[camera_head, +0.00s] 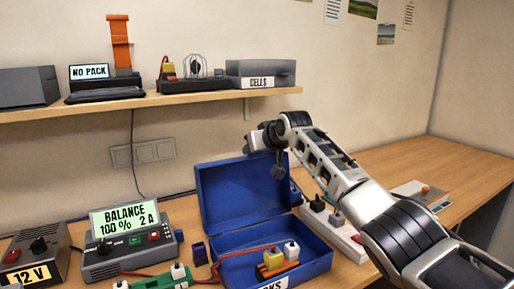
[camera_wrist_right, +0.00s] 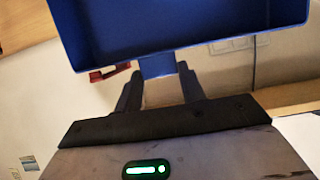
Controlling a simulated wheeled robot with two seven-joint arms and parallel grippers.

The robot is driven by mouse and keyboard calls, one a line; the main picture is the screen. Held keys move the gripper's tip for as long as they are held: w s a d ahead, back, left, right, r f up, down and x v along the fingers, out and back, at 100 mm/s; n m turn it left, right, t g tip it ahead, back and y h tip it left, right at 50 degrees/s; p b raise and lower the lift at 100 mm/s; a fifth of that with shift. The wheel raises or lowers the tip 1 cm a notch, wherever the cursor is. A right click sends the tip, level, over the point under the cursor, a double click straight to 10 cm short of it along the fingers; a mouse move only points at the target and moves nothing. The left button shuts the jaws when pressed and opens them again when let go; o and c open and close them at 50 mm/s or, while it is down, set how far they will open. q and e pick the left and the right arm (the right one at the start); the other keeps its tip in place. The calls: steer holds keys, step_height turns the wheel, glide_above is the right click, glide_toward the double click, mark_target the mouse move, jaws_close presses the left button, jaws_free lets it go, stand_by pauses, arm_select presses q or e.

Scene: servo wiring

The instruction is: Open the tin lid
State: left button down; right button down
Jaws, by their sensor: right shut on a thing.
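The blue tin (camera_head: 315,262) stands on the wooden bench, with its lid (camera_head: 240,190) raised and leaning back from the rear edge, so the inside shows. My right gripper (camera_head: 279,165) is at the top right corner of the raised lid. In the right wrist view my right gripper (camera_wrist_right: 160,88) is shut on a small blue tab (camera_wrist_right: 158,66) at the lid's edge, and the lid (camera_wrist_right: 180,30) fills the top of that view. My left gripper is not in view.
Inside the tin are a yellow-and-white connector piece (camera_head: 273,260) and an orange one. A balance charger (camera_head: 128,240) and a 12 V supply (camera_head: 35,255) stand left. A power strip (camera_head: 345,235) lies right. A shelf (camera_head: 150,104) runs above.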

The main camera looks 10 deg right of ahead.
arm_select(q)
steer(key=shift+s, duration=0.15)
arm_select(e)
steer(key=shift+a+r, duration=0.15)
steer(key=shift+r, duration=0.1)
steer(key=c, duration=0.8)
jaws_free()
steer(key=shift+s, duration=0.1)
steer(key=shift+c, duration=0.2)
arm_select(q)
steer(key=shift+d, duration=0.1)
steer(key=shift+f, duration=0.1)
arm_select(e)
steer(key=shift+f, duration=0.15)
steer(key=shift+s, duration=0.1)
arm_select(q)
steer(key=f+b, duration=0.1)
steer(key=b, duration=0.3)
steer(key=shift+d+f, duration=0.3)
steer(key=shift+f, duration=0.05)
arm_select(e)
steer(key=v, duration=1.6)
